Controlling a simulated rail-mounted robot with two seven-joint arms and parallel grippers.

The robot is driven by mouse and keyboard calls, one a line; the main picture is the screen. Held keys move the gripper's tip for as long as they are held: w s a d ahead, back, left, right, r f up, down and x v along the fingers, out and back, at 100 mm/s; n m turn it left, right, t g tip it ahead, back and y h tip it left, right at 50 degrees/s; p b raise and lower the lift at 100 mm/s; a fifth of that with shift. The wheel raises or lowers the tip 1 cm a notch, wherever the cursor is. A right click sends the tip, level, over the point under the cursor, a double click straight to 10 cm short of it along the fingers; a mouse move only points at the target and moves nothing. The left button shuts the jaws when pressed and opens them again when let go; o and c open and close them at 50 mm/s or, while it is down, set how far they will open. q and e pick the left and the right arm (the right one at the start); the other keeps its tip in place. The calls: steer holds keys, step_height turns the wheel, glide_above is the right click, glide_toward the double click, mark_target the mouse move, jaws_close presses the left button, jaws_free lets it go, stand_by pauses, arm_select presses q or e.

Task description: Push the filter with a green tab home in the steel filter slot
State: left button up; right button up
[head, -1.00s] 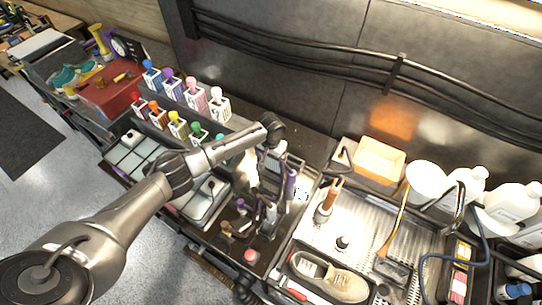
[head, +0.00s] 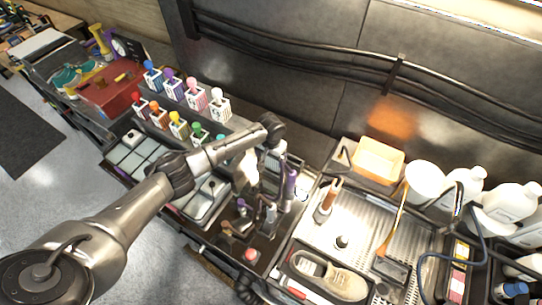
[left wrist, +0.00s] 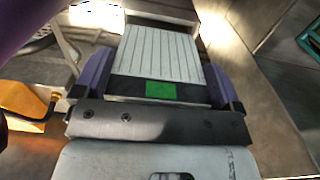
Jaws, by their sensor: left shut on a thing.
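The filter with a green tab (left wrist: 158,55) shows in the left wrist view as a pale, ribbed block with a dark front band. Its green tab (left wrist: 160,90) faces the camera. My left gripper (left wrist: 155,82) is shut on the filter, with purple fingers at its left and right sides. Bright steel surfaces lie beyond the filter, but the slot's opening and how deep the filter sits in it cannot be made out. In the head view my left arm reaches to the crowded middle of the bench, and the filter is not clearly visible there. My right gripper is not in view.
A perforated steel tray (head: 325,228) lies to the right, with a sneaker (head: 345,283) in front. An orange thing (left wrist: 22,100) is close on the left.

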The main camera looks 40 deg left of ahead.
mark_target(271, 168)
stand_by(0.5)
arm_select(q)
steer(key=shift+p, duration=0.45)
steer(key=shift+f+b, duration=0.4)
steer(key=shift+f, duration=0.2)
stand_by(0.4)
steer(key=shift+f+b, duration=0.55)
steer(key=shift+f, duration=0.45)
steer(key=shift+f+b, duration=0.4)
steer(key=shift+f, duration=0.3)
steer(key=o, duration=0.6)
